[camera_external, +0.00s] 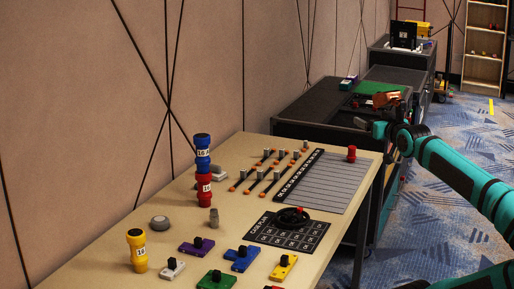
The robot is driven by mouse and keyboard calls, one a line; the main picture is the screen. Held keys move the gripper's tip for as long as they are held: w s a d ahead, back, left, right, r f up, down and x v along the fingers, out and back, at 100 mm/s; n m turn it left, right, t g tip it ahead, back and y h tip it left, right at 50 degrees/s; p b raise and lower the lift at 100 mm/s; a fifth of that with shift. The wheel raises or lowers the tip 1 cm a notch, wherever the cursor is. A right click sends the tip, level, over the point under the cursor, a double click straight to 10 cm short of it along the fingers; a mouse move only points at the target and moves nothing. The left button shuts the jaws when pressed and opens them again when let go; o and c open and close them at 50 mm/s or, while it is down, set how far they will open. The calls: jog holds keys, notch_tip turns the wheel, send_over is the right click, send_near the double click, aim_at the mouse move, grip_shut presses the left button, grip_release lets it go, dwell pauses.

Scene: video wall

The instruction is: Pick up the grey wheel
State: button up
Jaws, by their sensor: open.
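A small grey round disc (160,223), which looks like the grey wheel, lies flat on the wooden table (115,250) near its left edge, behind the yellow post. A dark wheel-like ring (291,217) with a red centre sits on a black printed card in the middle of the table. My gripper (363,124) is at the end of the teal arm, beyond the table's far right corner, well away from the grey disc. It is small and dark here, open, and nothing shows held in it.
A stacked blue and red post (203,170) stands behind the grey disc, and a yellow post (137,250) in front. Several coloured blocks lie at the front. A grey lined board (325,183) and several rods lie farther back. Dark cabinets (320,105) stand beyond.

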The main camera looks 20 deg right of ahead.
jog(key=w+a+r+n+g+y, duration=0.1)
jog(key=w+a+r+g+y, duration=0.2)
jog(key=w+a, duration=0.85)
jog(key=n+g+h, duration=0.2)
jog(key=n+g, duration=0.1)
jog(key=g, duration=1)
send_over(160, 219)
jog(key=s, duration=0.2)
notch_tip(160, 219, down, 21)
jog(key=f, duration=0.5)
jog(key=w+f, duration=0.1)
jog(key=f, duration=0.5)
jog(key=w+f, duration=0.1)
jog(key=f, duration=0.4)
jog(key=shift+f, duration=0.25)
jog(key=c, duration=1.1)
jog(key=shift+r, duration=0.1)
jog(key=shift+c, duration=0.2)
